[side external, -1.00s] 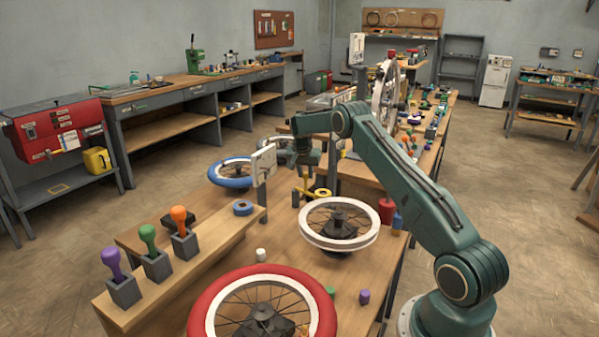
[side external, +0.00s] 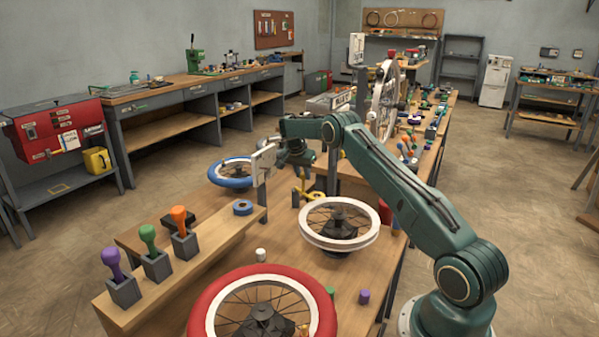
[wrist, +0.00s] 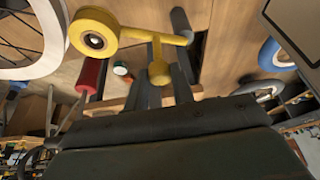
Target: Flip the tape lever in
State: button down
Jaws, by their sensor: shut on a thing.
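The yellow tape lever (wrist: 122,36) is in the upper left of the wrist view, with a round roller end at its left and a short arm ending in a knob (wrist: 160,96). My gripper (wrist: 160,82) is shut on this arm, its grey fingers on either side. In the side view the yellow lever (side external: 302,190) stands on the bench behind the white-rimmed wheel, small and partly hidden. My gripper (side external: 304,171) is just above it, and its fingers are hard to make out there.
The white-rimmed wheel (side external: 303,226) lies in front of the lever, and a blue-tyred wheel (side external: 222,180) lies to the left. A pale panel on a post (side external: 263,160) stands close left of my gripper.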

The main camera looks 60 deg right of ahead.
jog(key=c, duration=1.2)
grip_release()
jog(key=shift+r, duration=0.1)
jog(key=v, duration=1.3)
jog(key=shift+s+a+r, duration=0.1)
jog(key=shift+a+r, duration=0.05)
jog(key=shift+r, duration=0.1)
